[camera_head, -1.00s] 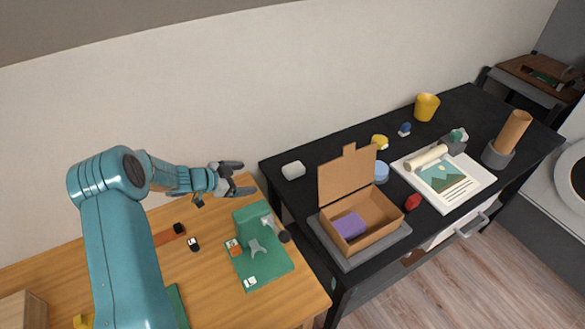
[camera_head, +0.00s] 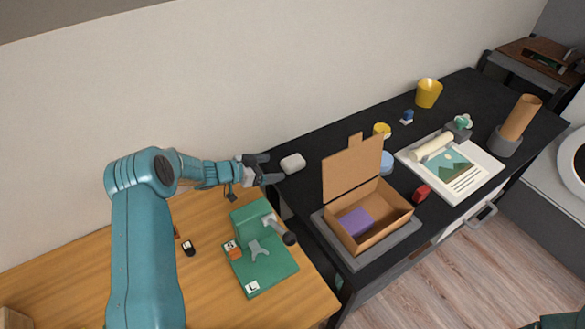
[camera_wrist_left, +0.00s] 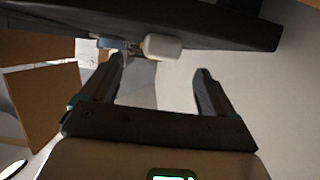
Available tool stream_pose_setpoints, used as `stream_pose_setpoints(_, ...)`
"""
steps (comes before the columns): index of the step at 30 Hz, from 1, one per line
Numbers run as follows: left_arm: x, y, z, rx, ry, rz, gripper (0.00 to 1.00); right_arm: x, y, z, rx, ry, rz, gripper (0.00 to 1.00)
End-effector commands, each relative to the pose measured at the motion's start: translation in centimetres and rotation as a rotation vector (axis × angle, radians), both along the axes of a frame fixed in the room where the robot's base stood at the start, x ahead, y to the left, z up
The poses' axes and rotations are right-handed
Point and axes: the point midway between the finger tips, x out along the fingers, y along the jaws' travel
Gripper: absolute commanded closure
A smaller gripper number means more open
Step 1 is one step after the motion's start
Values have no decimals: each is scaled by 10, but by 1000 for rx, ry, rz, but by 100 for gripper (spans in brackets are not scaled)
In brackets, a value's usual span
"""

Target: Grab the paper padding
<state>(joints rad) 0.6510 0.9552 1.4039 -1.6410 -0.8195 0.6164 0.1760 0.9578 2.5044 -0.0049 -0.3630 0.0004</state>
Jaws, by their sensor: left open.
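A small rounded white block, which looks like the paper padding (camera_head: 292,163), lies on the black desk near its left end. It also shows in the left wrist view (camera_wrist_left: 162,46), just beyond the fingertips and between their lines. My left gripper (camera_head: 272,168) is open and empty, just left of the white block and apart from it. Both fingers also show spread in the left wrist view (camera_wrist_left: 160,70). My right gripper is out of view.
An open cardboard box (camera_head: 379,229) with a purple block (camera_head: 354,222) stands on a grey mat right of the padding.

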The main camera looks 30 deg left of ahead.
Motion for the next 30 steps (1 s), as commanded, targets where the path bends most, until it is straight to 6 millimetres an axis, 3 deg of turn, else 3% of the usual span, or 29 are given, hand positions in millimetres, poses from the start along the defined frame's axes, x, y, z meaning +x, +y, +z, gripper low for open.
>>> stream_pose_setpoints(16, 59, -28, -24, 4, -2, -1, 12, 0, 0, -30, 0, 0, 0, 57)
stream_pose_setpoints(25, 66, -31, -24, 2, 0, 1, 12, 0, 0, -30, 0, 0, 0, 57)
stream_pose_setpoints(26, 66, -31, -24, 2, 0, 1, 15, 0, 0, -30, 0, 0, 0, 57)
stream_pose_setpoints(30, 66, -31, -24, 2, 0, 1, 61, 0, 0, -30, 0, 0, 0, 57)
